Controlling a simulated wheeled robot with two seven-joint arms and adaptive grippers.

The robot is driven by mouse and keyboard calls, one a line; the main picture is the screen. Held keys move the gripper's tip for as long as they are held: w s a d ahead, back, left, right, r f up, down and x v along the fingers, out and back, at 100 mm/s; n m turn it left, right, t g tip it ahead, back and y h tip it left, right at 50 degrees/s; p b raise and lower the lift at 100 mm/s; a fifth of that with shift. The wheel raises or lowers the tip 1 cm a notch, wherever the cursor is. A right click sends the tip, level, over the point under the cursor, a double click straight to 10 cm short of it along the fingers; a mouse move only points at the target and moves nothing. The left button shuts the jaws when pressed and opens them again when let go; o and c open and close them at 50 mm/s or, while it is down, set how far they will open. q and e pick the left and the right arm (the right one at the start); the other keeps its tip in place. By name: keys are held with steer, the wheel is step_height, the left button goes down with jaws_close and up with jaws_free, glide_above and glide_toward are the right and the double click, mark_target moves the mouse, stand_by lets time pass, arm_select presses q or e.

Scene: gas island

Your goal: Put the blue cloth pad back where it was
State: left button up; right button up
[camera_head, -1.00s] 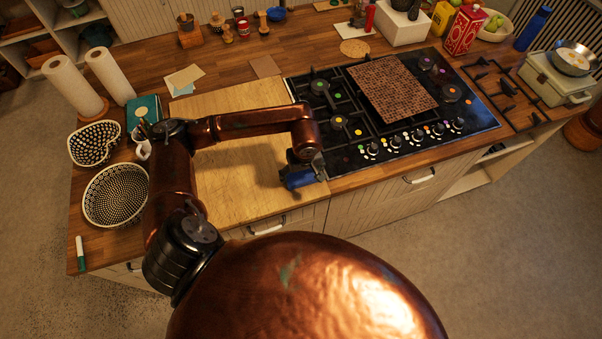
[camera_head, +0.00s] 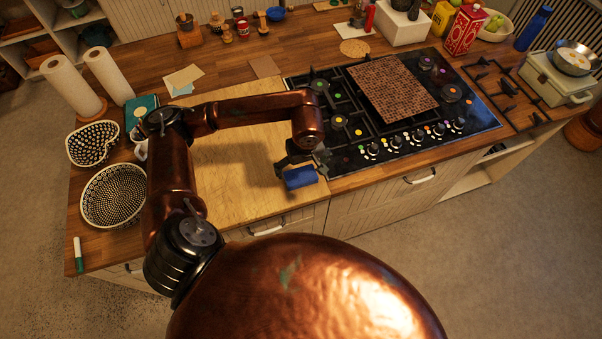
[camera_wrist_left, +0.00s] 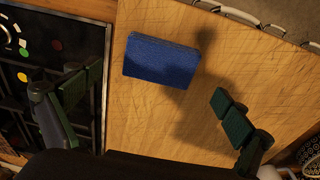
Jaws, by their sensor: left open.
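The blue cloth pad (camera_head: 300,177) lies on the wooden cutting board (camera_head: 235,150), near the board's front right corner beside the stove. In the left wrist view the pad (camera_wrist_left: 162,60) rests on the board, beyond and between the two green-padded fingers. My left gripper (camera_head: 292,163) is just behind the pad in the head view. In the left wrist view the left gripper (camera_wrist_left: 155,108) is open, its fingers wide apart and clear of the pad. My right gripper is not in view.
The black gas stove (camera_head: 400,110) with a brown woven mat (camera_head: 391,88) adjoins the board on the right. Patterned bowls (camera_head: 115,196) and paper towel rolls (camera_head: 108,76) stand on the left. The board's middle is clear.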

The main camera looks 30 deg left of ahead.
mark_target(303, 180)
arm_select(q)
step_height(303, 180, up, 6)
steer(key=shift+s+d+r+b, duration=0.2)
steer(key=shift+s+d+b, duration=0.15)
steer(key=shift+b, duration=0.1)
